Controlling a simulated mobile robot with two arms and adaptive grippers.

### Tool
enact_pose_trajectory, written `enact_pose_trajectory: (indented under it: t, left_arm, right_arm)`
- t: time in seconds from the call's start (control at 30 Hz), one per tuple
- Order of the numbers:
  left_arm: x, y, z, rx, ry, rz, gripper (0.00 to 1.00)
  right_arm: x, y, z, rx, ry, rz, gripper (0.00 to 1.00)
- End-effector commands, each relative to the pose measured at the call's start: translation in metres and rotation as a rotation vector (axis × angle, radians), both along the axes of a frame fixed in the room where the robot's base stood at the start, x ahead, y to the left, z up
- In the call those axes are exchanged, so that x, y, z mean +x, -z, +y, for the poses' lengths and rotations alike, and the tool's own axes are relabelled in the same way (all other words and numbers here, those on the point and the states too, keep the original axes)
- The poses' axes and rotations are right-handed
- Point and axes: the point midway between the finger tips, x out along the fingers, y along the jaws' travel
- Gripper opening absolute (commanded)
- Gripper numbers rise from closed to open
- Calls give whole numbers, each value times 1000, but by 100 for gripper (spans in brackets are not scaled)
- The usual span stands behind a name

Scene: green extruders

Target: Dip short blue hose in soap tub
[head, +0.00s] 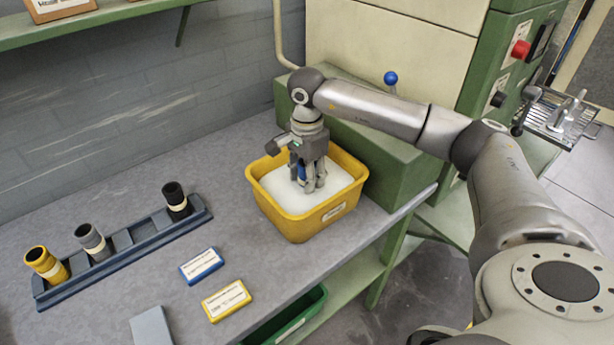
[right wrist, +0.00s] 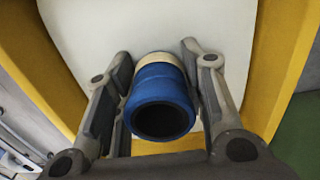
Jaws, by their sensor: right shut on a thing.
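The yellow soap tub (head: 290,228) stands on the grey bench and holds white soap; its yellow wall also shows in the right wrist view (right wrist: 38,62). My right gripper (head: 311,186) points down into the tub, its fingertips at or close to the white surface. In the right wrist view, my right gripper (right wrist: 158,85) is shut on the short blue hose (right wrist: 160,92), which has a cream band at its far end. The hose's open near end faces the camera. I cannot tell whether its far end is under the soap. My left gripper is out of view.
A dark rack (head: 130,248) on the left of the bench holds a yellow hose (head: 46,265), a grey hose (head: 92,242) and a black hose (head: 176,200). Blue (head: 201,266) and yellow (head: 227,300) cards lie in front. A green machine stands behind the tub.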

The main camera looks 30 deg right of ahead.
Motion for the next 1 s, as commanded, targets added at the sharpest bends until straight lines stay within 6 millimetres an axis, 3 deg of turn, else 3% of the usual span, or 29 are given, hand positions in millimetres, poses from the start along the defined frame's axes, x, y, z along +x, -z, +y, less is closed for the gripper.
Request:
enact_pose_trajectory:
  t: [0.1, 1.0]
  left_arm:
    - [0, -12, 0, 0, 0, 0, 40]
    - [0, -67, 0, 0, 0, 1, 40]
  right_arm:
    - [0, -17, 0, 0, 0, -2, 8]
    - [1, -107, 0, 1, 0, -3, 8]
